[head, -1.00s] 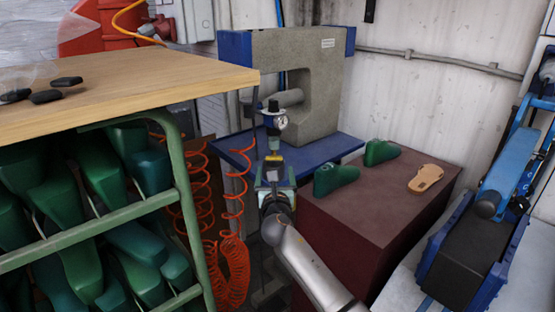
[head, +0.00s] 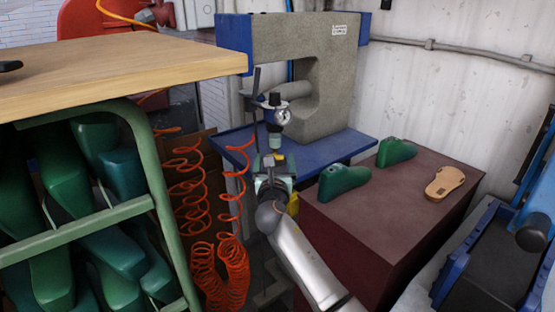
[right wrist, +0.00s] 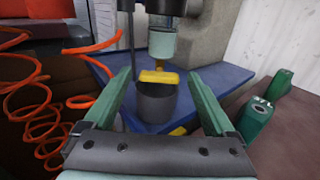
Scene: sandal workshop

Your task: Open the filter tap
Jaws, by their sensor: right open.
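The filter unit (head: 276,118) has a round gauge and a pale clear bowl (right wrist: 162,45), and stands in front of the grey press. A yellow tap (right wrist: 158,77) sits below the bowl, above a dark grey cup (right wrist: 157,103) in the right wrist view. My right gripper (right wrist: 158,74) is open, with its two green fingers apart on either side of the tap, and neither finger visibly touches it. In the head view my right gripper (head: 271,163) is just below the bowl and partly covers the tap. My left gripper is not in view.
Coiled orange hoses (head: 220,250) hang left of my right arm. A wooden bench (head: 120,72) above a green rack of shoe lasts fills the left. A dark red cabinet (head: 390,215) with two green lasts and a sandal sole stands at right. The grey press (head: 290,50) is behind.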

